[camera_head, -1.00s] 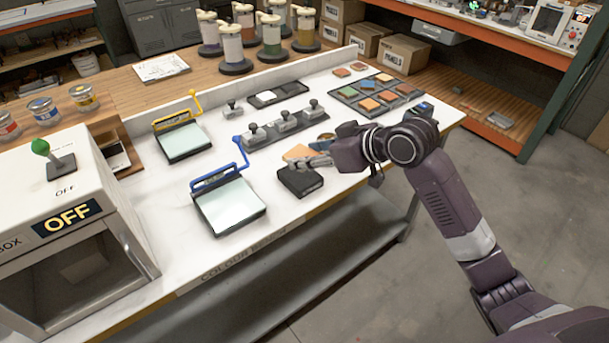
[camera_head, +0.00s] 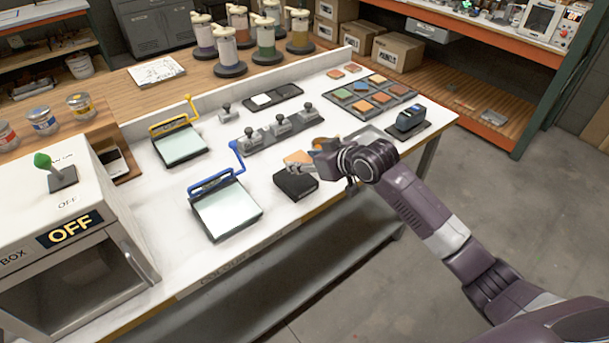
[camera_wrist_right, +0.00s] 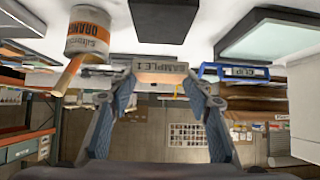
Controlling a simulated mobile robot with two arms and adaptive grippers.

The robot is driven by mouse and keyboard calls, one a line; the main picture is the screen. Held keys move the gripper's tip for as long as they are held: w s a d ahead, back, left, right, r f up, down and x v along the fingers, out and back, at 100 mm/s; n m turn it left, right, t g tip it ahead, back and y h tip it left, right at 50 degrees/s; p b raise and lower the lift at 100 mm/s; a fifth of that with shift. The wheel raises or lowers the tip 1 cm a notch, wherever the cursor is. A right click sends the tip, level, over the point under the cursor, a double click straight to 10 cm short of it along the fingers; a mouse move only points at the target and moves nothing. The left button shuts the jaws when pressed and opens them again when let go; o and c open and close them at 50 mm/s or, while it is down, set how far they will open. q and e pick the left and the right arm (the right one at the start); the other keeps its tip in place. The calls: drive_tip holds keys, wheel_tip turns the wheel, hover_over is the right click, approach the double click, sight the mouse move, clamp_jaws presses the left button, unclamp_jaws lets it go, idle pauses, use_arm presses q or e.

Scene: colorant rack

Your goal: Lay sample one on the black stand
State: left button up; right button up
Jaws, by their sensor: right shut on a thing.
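Sample one (camera_head: 298,157) is a tan-orange block beside the black stand's back edge in the head view. Its lettered edge (camera_wrist_right: 163,67) faces the right wrist camera, with the text upside down. My right gripper (camera_head: 299,167) is shut on it, with one finger at each end in the wrist view (camera_wrist_right: 162,80). The black stand (camera_head: 297,183) is a low dark block near the table's front edge; its dark surface shows at the top of the wrist view (camera_wrist_right: 160,20). I cannot tell the gap between sample and stand. My left gripper is out of view.
A blue-handled glass plate (camera_head: 228,210) lies left of the stand. A grey rack with several stampers (camera_head: 275,132) is behind. An orange-labelled can (camera_wrist_right: 88,32) is close to the sample. A tray of coloured tiles (camera_head: 366,97) and a black device (camera_head: 409,121) are at right.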

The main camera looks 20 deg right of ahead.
wheel_tip(320, 180, down, 7)
drive_tip(key=shift+r+p, duration=0.1)
drive_tip(key=shift+p, duration=0.35)
drive_tip(key=o, duration=1.1)
drive_tip(key=shift+c, duration=0.2)
drive_tip(key=shift+s, duration=0.1)
drive_tip(key=b+v, duration=0.2)
drive_tip(key=v, duration=1)
